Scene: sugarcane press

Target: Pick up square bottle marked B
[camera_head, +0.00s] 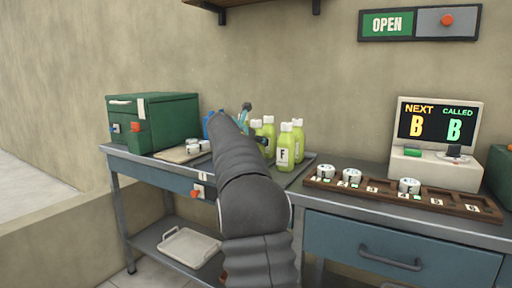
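Several yellow-green bottles with pale caps stand together on the table behind my arm. The front one is a bottle marked F (284,152). Another bottle (299,138) stands to its right, and others stand behind and to the left. I cannot read a B on any bottle. My dark arm reaches forward over the table, left of these bottles. Its end is mostly hidden behind its own links. Small blue and teal parts show around the end, and I cannot tell if they belong to my gripper (244,114) or to things behind it. Its opening is not visible.
A green box (154,122) stands at the left on the table (150,165). A screen (438,127) reads NEXT B, CALLED B. A tray (190,247) lies on the lower shelf.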

